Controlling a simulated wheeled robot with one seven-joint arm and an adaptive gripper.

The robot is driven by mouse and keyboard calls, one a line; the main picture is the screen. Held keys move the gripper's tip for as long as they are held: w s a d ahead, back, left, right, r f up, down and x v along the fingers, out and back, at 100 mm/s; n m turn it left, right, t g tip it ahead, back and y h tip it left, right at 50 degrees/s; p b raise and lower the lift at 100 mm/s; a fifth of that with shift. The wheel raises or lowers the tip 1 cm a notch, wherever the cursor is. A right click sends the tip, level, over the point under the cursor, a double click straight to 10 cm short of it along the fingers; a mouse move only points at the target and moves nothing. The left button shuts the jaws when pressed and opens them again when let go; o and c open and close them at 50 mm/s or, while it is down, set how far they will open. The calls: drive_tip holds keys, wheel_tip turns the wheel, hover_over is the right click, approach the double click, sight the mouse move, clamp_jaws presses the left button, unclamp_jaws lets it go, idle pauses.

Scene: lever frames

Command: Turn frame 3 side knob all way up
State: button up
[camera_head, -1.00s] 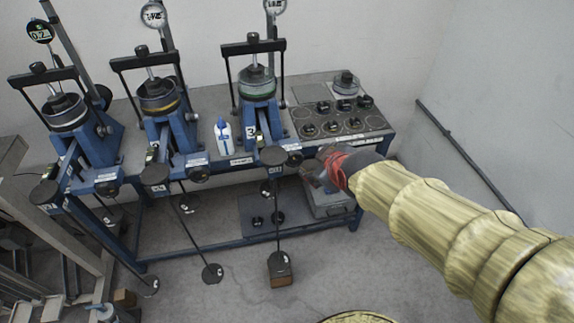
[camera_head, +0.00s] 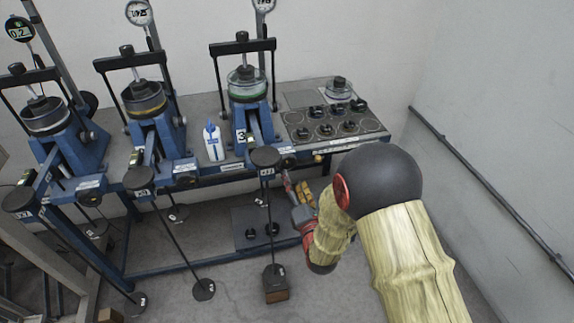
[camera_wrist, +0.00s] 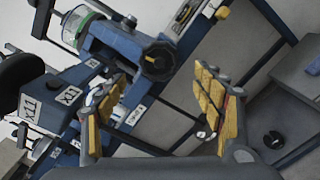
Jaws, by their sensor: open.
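Frame 3 (camera_head: 245,125) is the rightmost blue lever frame on the bench, marked with a "3". Its side knob (camera_head: 288,160) is a small black round knob on the right side, near the bench's front edge. In the wrist view the black knob (camera_wrist: 158,60) sits on the end of a blue block, beyond my fingertips. My gripper (camera_head: 298,187) is just below and right of the knob in the head view. In the wrist view my gripper (camera_wrist: 163,82) is open, with yellow-padded fingers apart and nothing between them. The knob is not touched.
Frame 3's lever weight (camera_head: 265,158) hangs close left of the knob; in the wrist view it is the dark disc (camera_wrist: 22,72) at left. A hanging rod with a weight (camera_head: 276,280) stands below. A white-blue bottle (camera_head: 213,142) and a dish tray (camera_head: 335,125) flank frame 3.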

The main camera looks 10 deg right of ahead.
sight(288, 165)
drive_tip(key=w, duration=0.9)
drive_tip(key=shift+w, duration=0.15)
drive_tip(key=shift+c, duration=0.3)
drive_tip(key=c, duration=1.3)
drive_tip(key=shift+r, duration=0.1)
drive_tip(key=shift+c, duration=0.9)
